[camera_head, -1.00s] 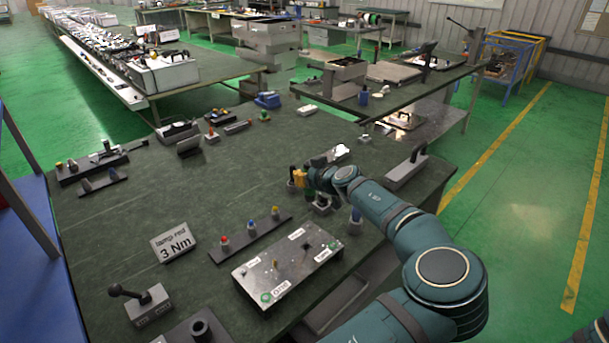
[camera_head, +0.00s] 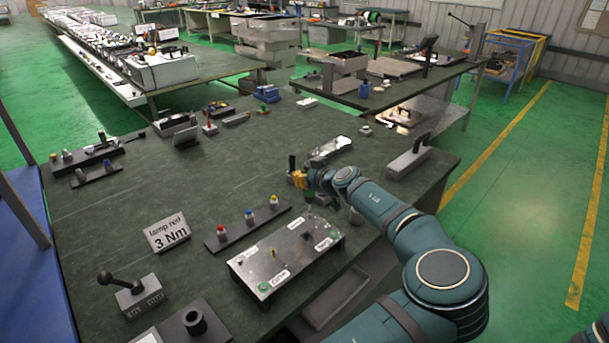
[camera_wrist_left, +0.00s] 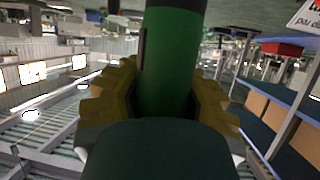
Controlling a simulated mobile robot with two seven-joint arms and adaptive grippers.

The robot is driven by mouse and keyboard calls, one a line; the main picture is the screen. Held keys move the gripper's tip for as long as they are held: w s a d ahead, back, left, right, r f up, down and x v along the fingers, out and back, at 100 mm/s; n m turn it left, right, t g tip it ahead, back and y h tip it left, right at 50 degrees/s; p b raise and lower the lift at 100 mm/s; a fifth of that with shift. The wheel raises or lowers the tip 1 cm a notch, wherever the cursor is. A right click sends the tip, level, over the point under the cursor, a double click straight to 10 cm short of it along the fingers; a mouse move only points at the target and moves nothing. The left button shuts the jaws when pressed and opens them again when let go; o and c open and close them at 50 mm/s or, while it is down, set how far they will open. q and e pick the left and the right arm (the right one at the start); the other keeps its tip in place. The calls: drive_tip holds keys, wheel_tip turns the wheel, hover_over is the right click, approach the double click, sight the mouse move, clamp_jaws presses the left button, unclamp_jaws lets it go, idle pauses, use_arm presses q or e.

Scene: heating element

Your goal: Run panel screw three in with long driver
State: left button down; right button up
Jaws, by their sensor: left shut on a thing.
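The metal panel (camera_head: 262,264) lies on the dark bench, with labels on its top. A green round piece (camera_head: 264,287) is at its near corner, and a small brass-coloured piece (camera_head: 273,252) stands near its middle. My left gripper (camera_head: 300,180), with yellow finger pads, is above the bench just beyond the panel's far edge. It is shut on a driver with a green handle, which fills the space between the pads in the left wrist view (camera_wrist_left: 167,60). The driver's lower end is too small to tell whether it touches anything. My right gripper is not in view.
A dark rail (camera_head: 225,238) with red, blue and yellow-topped pieces lies beyond the panel. A "lamp red 3 Nm" sign (camera_head: 168,234) stands left of it. A lever block (camera_head: 135,295) is at the near left. A grey handled block (camera_head: 408,160) stands right of my gripper.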

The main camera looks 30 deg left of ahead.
sight(305, 163)
use_arm(q)
drive_tip(key=shift+r+b, duration=0.1)
drive_tip(key=shift+b, duration=0.6)
idle(0.8)
drive_tip(key=shift+f+b, duration=0.75)
drive_tip(key=shift+b, duration=0.15)
idle(1.4)
drive_tip(key=shift+r+p, duration=1.05)
drive_tip(key=shift+r, duration=1.5)
